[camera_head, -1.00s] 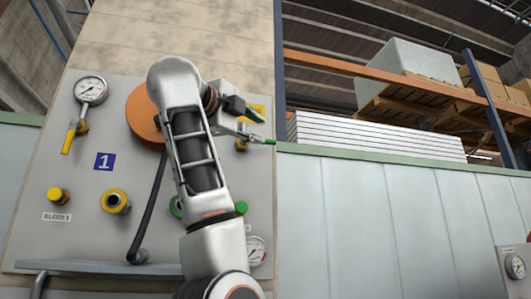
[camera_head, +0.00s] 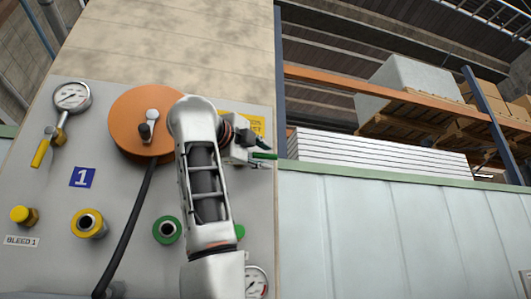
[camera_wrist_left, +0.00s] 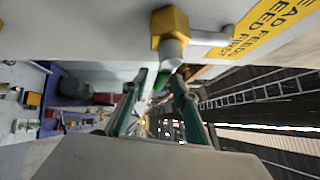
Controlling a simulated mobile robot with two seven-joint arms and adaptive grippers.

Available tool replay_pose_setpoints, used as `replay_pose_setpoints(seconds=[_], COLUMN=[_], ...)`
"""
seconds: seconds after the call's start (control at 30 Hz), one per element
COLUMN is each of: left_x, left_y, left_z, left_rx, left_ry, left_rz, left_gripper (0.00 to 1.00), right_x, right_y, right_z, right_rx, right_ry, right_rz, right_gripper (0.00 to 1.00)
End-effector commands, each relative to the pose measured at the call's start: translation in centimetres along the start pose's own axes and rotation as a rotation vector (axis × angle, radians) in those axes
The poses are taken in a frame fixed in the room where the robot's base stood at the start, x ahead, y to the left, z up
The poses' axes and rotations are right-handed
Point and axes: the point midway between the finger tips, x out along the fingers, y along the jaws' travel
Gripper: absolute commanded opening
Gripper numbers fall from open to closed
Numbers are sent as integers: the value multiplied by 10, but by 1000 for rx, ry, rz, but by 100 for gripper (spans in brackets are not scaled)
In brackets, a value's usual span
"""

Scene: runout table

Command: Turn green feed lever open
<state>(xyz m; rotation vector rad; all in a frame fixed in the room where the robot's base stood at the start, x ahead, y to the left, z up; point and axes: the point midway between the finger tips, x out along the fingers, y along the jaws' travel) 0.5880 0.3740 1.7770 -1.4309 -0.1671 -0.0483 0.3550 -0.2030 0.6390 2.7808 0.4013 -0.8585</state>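In the head view, my left wrist hides the valve body. My right gripper is out of view.
The grey panel (camera_head: 55,190) carries an orange reel (camera_head: 125,105) with a black hose (camera_head: 130,215), a yellow lever (camera_head: 40,153), a gauge (camera_head: 72,97) and yellow and green ports (camera_head: 167,229). A pale partition (camera_head: 380,230) stands to the right.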

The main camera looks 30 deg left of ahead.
Motion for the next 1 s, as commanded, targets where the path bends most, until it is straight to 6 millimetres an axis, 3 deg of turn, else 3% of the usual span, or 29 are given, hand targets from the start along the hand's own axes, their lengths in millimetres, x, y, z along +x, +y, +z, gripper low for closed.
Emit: replay_pose_setpoints(seconds=[0.2, 0.47, 0.6, 1.0], left_x=[17, 19, 19, 19], left_y=[-1, 0, 0, 2], left_z=[0, 0, 0, 5], left_rx=[1, 0, 0, 15], left_ry=[-1, -1, 0, 4], left_rz=[0, -1, -1, 16], left_gripper=[28, 28, 0, 0], right_x=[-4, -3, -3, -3], right_y=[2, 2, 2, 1], right_z=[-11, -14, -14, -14], right_rx=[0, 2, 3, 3], right_ry=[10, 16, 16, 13], right_rz=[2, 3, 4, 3], right_gripper=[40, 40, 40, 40])
